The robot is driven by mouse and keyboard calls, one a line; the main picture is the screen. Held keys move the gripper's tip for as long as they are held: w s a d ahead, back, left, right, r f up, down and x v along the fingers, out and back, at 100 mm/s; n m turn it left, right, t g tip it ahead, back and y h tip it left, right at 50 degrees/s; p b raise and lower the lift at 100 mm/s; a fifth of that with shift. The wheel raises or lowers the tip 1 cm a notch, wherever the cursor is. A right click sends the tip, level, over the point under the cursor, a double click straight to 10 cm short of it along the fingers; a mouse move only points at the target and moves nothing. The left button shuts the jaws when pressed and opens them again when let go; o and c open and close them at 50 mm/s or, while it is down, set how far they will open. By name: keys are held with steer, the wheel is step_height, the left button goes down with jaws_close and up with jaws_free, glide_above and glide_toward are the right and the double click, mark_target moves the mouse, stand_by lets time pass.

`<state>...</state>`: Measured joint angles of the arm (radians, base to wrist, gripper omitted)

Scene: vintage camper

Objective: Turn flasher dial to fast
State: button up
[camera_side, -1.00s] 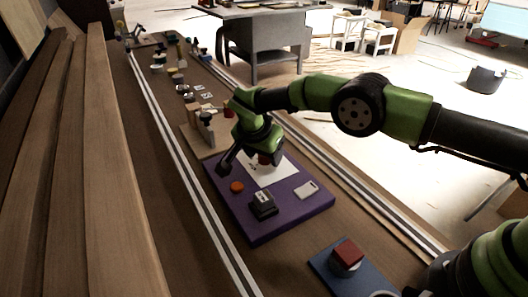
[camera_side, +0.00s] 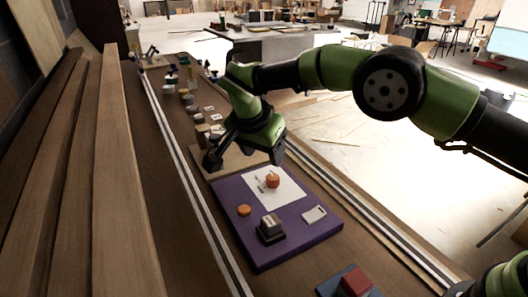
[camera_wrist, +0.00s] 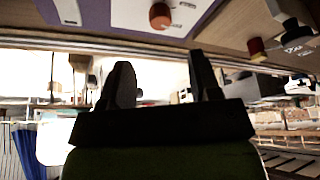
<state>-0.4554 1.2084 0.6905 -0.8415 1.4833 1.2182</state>
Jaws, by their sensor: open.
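The orange-red dial (camera_side: 272,181) stands on a white plate (camera_side: 288,196) with small dark marks to its left, on the purple board (camera_side: 228,202). The marks and the dial's setting are too small to read. My gripper (camera_side: 245,158) is open and empty, raised above the far edge of the board, clear of the dial. In the wrist view the dial (camera_wrist: 160,16) shows at the top, beyond the two spread fingers (camera_wrist: 163,82), with nothing between them.
The board also bears an orange button (camera_side: 244,210), a black switch box (camera_side: 270,228) and a white tag (camera_side: 314,214). A red block (camera_side: 355,281) on a blue base is nearer. Several small items stand along the bench behind my gripper. Metal rails flank the board.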

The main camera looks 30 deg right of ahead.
mark_target(273, 177)
steer(key=d+f+y, duration=0.1)
steer(key=f, duration=0.2)
steer(key=w+d+f+m+g+y, duration=0.1)
steer(key=f, duration=0.2)
steer(key=w+d+f+m+y, duration=0.1)
steer(key=f+y, duration=0.1)
steer(key=f, duration=0.1)
steer(key=shift+d+g, duration=0.3)
